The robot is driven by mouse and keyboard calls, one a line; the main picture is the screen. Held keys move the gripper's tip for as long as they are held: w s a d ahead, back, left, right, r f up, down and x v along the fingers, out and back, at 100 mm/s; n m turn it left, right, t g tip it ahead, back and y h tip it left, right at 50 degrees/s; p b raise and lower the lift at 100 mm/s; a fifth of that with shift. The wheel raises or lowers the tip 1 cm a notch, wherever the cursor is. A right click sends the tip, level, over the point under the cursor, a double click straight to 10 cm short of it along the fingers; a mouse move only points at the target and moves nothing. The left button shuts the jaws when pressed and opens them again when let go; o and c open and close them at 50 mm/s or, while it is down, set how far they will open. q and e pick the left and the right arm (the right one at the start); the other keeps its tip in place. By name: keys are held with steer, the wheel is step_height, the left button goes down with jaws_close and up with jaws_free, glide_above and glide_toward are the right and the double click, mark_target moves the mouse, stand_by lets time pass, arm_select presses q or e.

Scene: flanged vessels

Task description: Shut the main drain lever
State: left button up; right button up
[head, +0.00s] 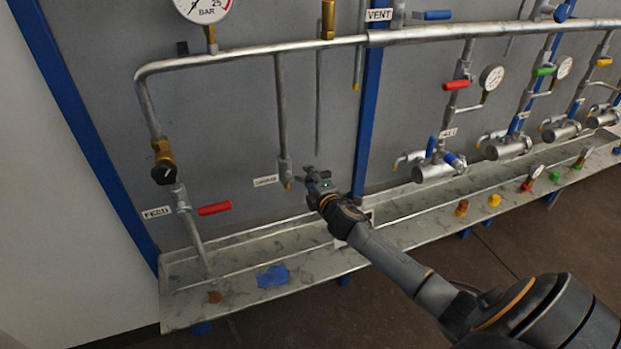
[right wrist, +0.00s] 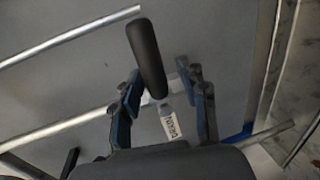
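The drain valve (head: 285,168) sits at the lower end of a short vertical pipe, beside a white label (head: 265,181). My right gripper (head: 316,176) is just to the right of this valve, in front of the grey panel. In the right wrist view its two fingers (right wrist: 166,92) are apart. A black lever handle (right wrist: 147,58) shows there, its lower end between the fingers and its upper end reaching beyond them. I see no clear contact with either finger. A white label (right wrist: 168,125) lies behind, reading DRAIN. In the head view my gripper largely hides the lever. My left gripper is not in view.
A red lever (head: 214,208) on the feed line is to the left. A blue post (head: 369,110) stands close to the right. A metal drip tray (head: 240,268) with a blue cloth (head: 272,276) runs below. Several small flanged vessels (head: 438,172) are farther right.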

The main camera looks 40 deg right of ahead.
steer(key=shift+r, duration=0.2)
steer(key=shift+s+a, duration=0.15)
steer(key=shift+s, duration=0.25)
steer(key=v, duration=1.1)
